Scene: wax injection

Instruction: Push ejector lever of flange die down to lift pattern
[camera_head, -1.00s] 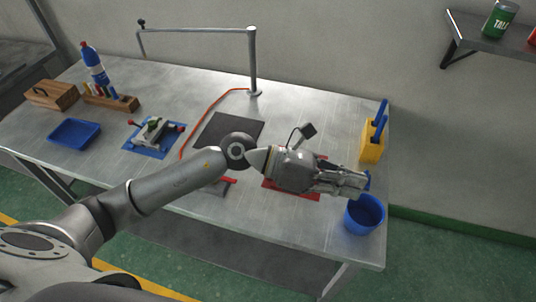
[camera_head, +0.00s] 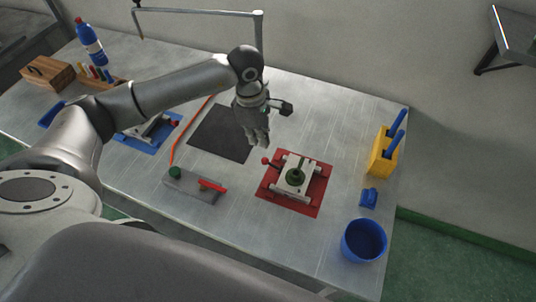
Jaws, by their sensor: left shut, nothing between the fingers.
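A light metal die (camera_head: 281,184) sits on a red mat (camera_head: 312,203) right of the table's middle. A dark green round part with a hollow centre (camera_head: 295,177) lies on the die; I take this to be the flange die. A red-knobbed lever (camera_head: 266,161) sticks out at the die's left side. My left gripper (camera_head: 261,143) is shut and empty, fingers pointing down, behind and left of the die and apart from it. Another die (camera_head: 152,128) is on a blue mat (camera_head: 142,142) at left, partly hidden by my left arm. My right gripper is out of view.
A dark pad (camera_head: 215,138) lies under and left of the gripper. A grey block with a red handle (camera_head: 196,187) lies at the front. At right are a blue bucket (camera_head: 364,241), a small blue item (camera_head: 369,197) and a yellow holder (camera_head: 382,157). A metal frame (camera_head: 259,30) stands behind.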

